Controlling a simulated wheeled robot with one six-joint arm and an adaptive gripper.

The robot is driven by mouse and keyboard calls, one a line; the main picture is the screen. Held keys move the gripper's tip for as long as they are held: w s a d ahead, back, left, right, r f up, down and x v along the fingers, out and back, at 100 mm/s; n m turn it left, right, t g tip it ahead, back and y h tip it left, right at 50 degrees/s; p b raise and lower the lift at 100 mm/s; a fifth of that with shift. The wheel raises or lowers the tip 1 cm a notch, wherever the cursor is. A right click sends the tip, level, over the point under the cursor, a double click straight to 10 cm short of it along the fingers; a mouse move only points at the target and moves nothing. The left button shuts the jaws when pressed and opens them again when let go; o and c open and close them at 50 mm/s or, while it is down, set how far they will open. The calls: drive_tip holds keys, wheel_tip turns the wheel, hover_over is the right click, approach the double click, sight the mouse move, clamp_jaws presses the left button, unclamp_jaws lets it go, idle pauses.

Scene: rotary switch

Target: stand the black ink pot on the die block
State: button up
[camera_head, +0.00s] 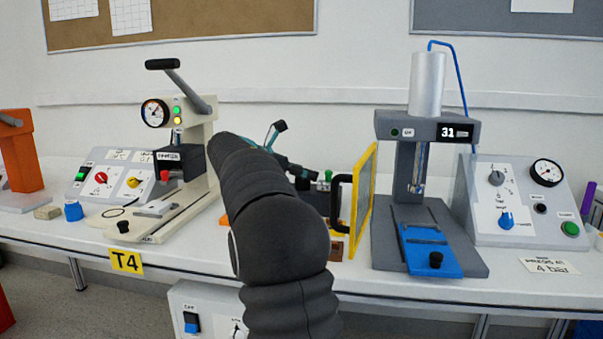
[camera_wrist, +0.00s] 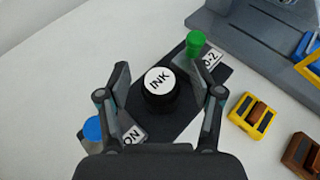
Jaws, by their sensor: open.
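The black ink pot (camera_wrist: 160,88), with a white lid label reading INK, stands on a dark mat or tray (camera_wrist: 185,120) in the wrist view. My gripper (camera_wrist: 163,92) is open, with one finger to the left and one to the right of the pot. I cannot tell if either finger touches it. In the head view my gripper (camera_head: 290,160) is partly hidden by my arm, and the pot cannot be made out. A yellow block with dark inserts (camera_wrist: 254,115) and a brown block (camera_wrist: 302,153) lie right of the mat; I cannot tell which thing is the die block.
A green-topped item (camera_wrist: 195,40) and a blue-topped item (camera_wrist: 93,128) stand near the pot. A yellow-framed guard (camera_head: 362,205) and a press with a blue slide (camera_head: 425,245) are to the right. A lever press (camera_head: 180,120) is left.

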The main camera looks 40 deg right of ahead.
drive_tip(key=shift+a+r, duration=0.15)
drive_tip(key=shift+r, duration=0.05)
drive_tip(key=p+v, duration=0.1)
drive_tip(key=v, duration=1)
drive_tip(key=shift+a+r, duration=0.2)
drive_tip(key=shift+a, duration=0.1)
drive_tip(key=s+a+f+m+t+y, duration=0.3)
drive_tip(key=s+a+f+m+y, duration=0.3)
drive_tip(key=s+a+f, duration=0.6)
drive_tip(key=s+a+f+m+t+y, duration=0.3)
drive_tip(key=s+a+f+m+y, duration=0.4)
drive_tip(key=s, duration=1.2)
drive_tip(key=a+f+m, duration=0.4)
drive_tip(key=a+f, duration=0.1)
drive_tip(key=a, duration=0.2)
drive_tip(key=shift+t+y, duration=0.3)
